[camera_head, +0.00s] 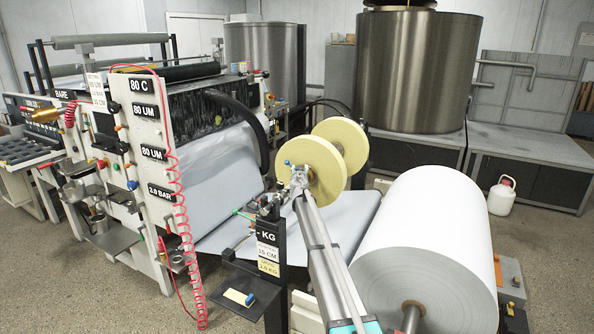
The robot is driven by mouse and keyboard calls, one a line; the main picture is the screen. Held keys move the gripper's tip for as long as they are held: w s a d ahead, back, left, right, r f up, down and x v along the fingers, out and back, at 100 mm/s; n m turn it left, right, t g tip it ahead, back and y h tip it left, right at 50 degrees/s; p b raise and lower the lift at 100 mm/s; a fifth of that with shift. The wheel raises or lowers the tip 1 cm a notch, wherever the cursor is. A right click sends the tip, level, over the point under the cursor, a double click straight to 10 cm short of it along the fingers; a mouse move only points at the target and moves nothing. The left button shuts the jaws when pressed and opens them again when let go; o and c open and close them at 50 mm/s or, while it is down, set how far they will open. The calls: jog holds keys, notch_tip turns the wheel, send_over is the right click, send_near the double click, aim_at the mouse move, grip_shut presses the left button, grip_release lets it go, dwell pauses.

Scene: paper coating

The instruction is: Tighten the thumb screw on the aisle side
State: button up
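My arm reaches up from the bottom of the picture, and my gripper (298,172) is at its far end, in front of the near yellow disc (316,168). The gripper is small here, and I cannot tell whether its fingers are open or shut. A small blue knob (287,162) shows right beside the gripper; I cannot tell whether it is a thumb screw or whether the gripper touches it. Another blue knob (249,299) is on a small dark shelf below the KG sign. No thumb screw is clearly recognisable, and my arm hides part of the area behind it.
A large white paper roll (430,250) stands close to the right of my arm. A black post with a KG sign (268,238) is to the left. The coating machine (150,150) with a red coiled hose fills the left. Open floor (545,260) lies at the far right.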

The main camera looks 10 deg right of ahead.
jog(key=shift+o, duration=0.5)
jog(key=shift+s, duration=0.15)
jog(key=s+a, duration=0.2)
jog(key=s, duration=0.9)
jog(key=shift+s, duration=0.35)
